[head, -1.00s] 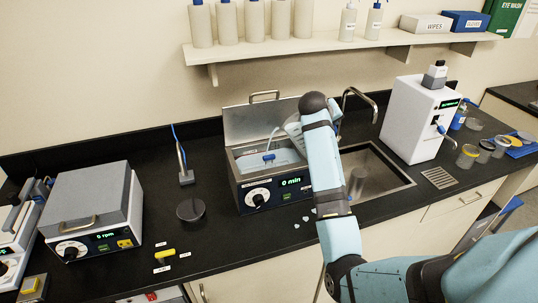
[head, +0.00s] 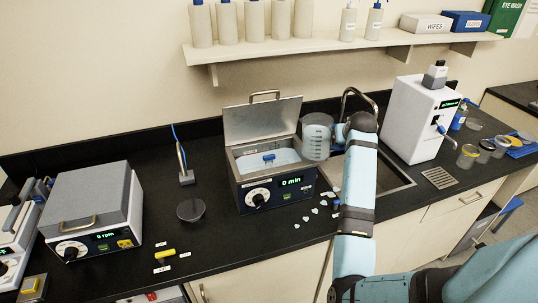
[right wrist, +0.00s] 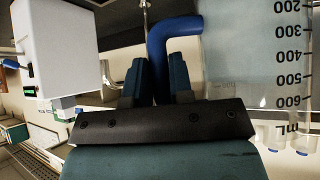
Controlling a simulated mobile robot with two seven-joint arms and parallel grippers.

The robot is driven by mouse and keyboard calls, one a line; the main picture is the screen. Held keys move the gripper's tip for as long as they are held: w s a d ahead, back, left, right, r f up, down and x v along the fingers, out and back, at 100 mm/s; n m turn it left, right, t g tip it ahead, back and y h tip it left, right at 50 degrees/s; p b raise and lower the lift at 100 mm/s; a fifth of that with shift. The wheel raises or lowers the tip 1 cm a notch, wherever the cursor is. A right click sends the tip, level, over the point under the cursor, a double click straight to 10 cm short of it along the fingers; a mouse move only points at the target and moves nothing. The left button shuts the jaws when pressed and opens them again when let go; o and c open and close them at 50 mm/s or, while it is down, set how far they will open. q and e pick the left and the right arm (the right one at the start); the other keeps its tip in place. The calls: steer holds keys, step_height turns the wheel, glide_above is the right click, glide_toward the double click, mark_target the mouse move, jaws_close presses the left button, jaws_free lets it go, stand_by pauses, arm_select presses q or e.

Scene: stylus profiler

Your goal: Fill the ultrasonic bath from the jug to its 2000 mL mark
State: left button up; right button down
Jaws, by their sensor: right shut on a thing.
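The ultrasonic bath (head: 250,193) stands on the counter with its lid (head: 263,122) open. Pale blue liquid (head: 280,159) lies in its tank; its 2000 mL mark cannot be read here. The display reads 0 min. The clear graduated jug (head: 316,142) is held roughly upright, beside the tank's right end. My right gripper (right wrist: 160,80) is shut on the jug's blue handle (right wrist: 157,48); in the head view my arm mostly hides the grip. Jug marks from 200 to 600 show in the right wrist view, but the jug's liquid level is unclear. My left gripper is not in view.
The sink (head: 382,176) and faucet (head: 366,94) are right of the bath, partly behind my arm. A white instrument (head: 412,120) stands farther right. Several pale patches (head: 314,211) lie on the counter before the bath. A dark round plate (head: 191,210) stands left.

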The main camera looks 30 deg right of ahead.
steer(key=shift+s+d+f, duration=0.1)
steer(key=shift+s+d, duration=0.1)
steer(key=shift+w+a, duration=0.1)
steer(key=shift+r, duration=2.5)
steer(key=shift+a, duration=0.1)
